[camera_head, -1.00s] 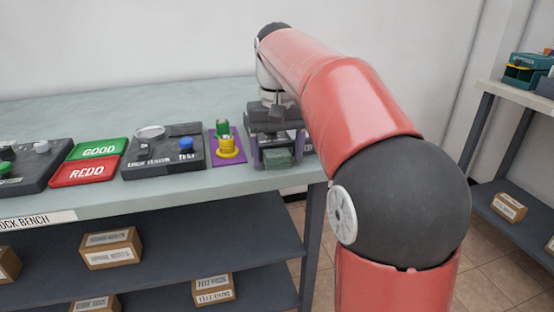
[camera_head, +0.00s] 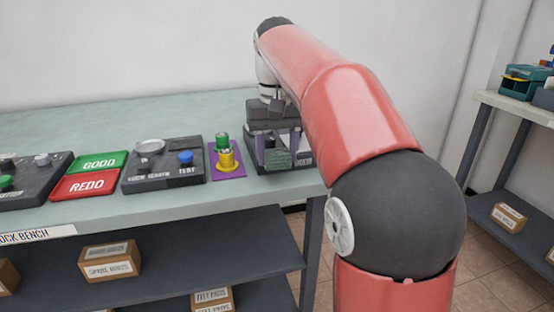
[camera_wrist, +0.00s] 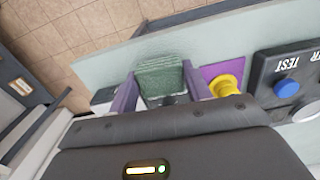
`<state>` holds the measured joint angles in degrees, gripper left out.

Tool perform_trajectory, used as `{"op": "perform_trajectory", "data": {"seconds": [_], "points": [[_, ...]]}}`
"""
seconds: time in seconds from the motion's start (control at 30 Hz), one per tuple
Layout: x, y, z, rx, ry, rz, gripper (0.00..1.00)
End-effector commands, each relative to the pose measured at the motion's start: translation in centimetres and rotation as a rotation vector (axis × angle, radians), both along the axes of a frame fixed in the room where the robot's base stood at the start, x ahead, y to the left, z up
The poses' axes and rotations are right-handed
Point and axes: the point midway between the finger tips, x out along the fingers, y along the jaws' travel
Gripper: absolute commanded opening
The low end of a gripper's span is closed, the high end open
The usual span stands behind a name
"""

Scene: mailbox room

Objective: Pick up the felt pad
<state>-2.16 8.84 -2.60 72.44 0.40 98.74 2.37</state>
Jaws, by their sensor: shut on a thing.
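The felt pad (camera_head: 278,158) is a small green block at the right end of the bench. My gripper (camera_head: 276,152) points down there with its purple fingers on either side of the pad, shut on it. In the wrist view the green pad (camera_wrist: 161,78) sits between the two purple fingers of my gripper (camera_wrist: 160,92). A dark holder or tray (camera_head: 305,160) lies under and behind the gripper, mostly hidden. I cannot tell whether the pad touches it.
Left of the gripper, a purple mat (camera_head: 229,171) holds a green and a yellow cylinder. A dark test unit with a blue button (camera_head: 186,157) and the GOOD (camera_head: 98,162) and REDO (camera_head: 86,186) plates lie further left. The bench (camera_head: 150,112) is clear behind them.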

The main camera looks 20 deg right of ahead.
Motion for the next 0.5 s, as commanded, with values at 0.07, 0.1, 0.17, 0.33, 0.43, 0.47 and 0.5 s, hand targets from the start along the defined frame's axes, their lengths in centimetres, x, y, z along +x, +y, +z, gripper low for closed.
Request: {"op": "perform_trajectory", "data": {"seconds": [0.07, 0.1, 0.17, 0.33, 0.43, 0.47, 0.5], "points": [[0.1, 0.0, 1.4, 0.000, -0.002, 0.000, 0.27], [0.1, 0.0, 2.0, 0.000, -0.003, 0.000, 0.27], [0.1, 0.0, 2.9, 0.000, -0.003, 0.000, 0.27], [-2.2, 0.0, 3.3, 0.000, -0.002, 0.000, 0.27], [-4.2, 0.0, 3.3, 0.000, -0.003, 0.001, 0.27], [-4.8, 0.0, 3.3, 0.000, -0.002, 0.001, 0.27], [-5.8, 0.0, 3.2, 0.000, -0.003, 0.001, 0.27]]}}
